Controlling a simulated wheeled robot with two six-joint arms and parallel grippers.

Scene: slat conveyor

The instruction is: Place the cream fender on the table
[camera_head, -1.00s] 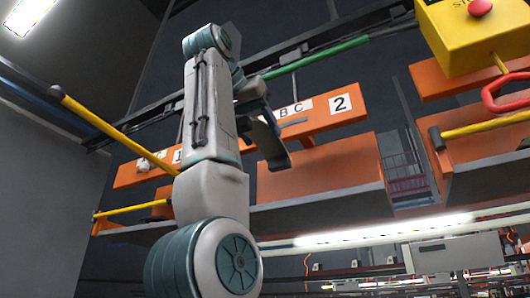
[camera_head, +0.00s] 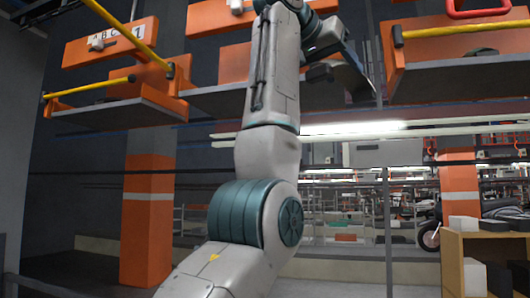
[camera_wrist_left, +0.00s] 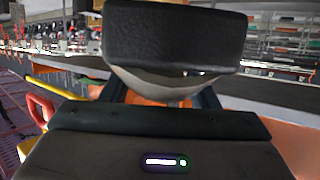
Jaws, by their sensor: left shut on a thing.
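My left gripper (camera_head: 345,72) is raised in the upper middle of the head view, in front of the orange and grey shelves. In the left wrist view, its dark fingers (camera_wrist_left: 208,97) are shut on a pale, curved piece, which looks like the cream fender (camera_wrist_left: 170,84). A black block at the top of that view hides part of it. In the head view the held piece is in shadow and its colour is unclear. I cannot pick out the table for sure. My right gripper is not in view.
Orange shelves with grey decks (camera_head: 110,112) and yellow bars (camera_head: 465,28) run across the top. An orange pillar (camera_head: 147,225) stands at the left. A wooden cabinet (camera_head: 453,262) holding black and white boxes is at the lower right.

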